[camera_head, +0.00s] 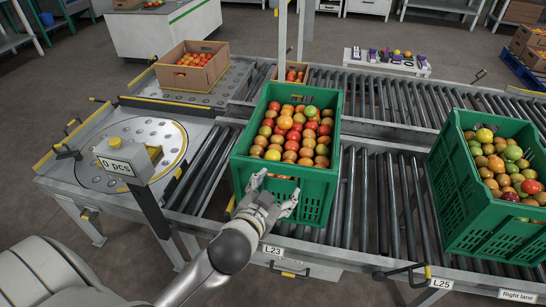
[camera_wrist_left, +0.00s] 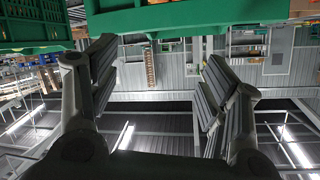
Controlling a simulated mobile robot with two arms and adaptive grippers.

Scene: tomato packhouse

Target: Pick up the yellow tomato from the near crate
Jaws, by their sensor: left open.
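The near crate (camera_head: 240,172) is green and stands on the roller conveyor by the L23 label, filled with red, orange and greenish tomatoes. A yellow tomato (camera_head: 272,155) lies on top near its front wall. My left gripper (camera_head: 279,184) is in front of the crate's front wall, below the rim, fingers spread and empty. In the left wrist view my gripper (camera_wrist_left: 160,62) shows two parted fingers with nothing between them, and green crate parts (camera_wrist_left: 180,16) along the top edge. No tomato shows in that view. My right gripper is not in view.
A second green crate (camera_head: 468,215) of mixed tomatoes, one yellow, stands at right by L25. A cardboard box (camera_head: 205,75) of tomatoes is behind left. A "0 pcs" display (camera_head: 116,167) stands left of my arm. Bare rollers (camera_head: 385,195) lie between the green crates.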

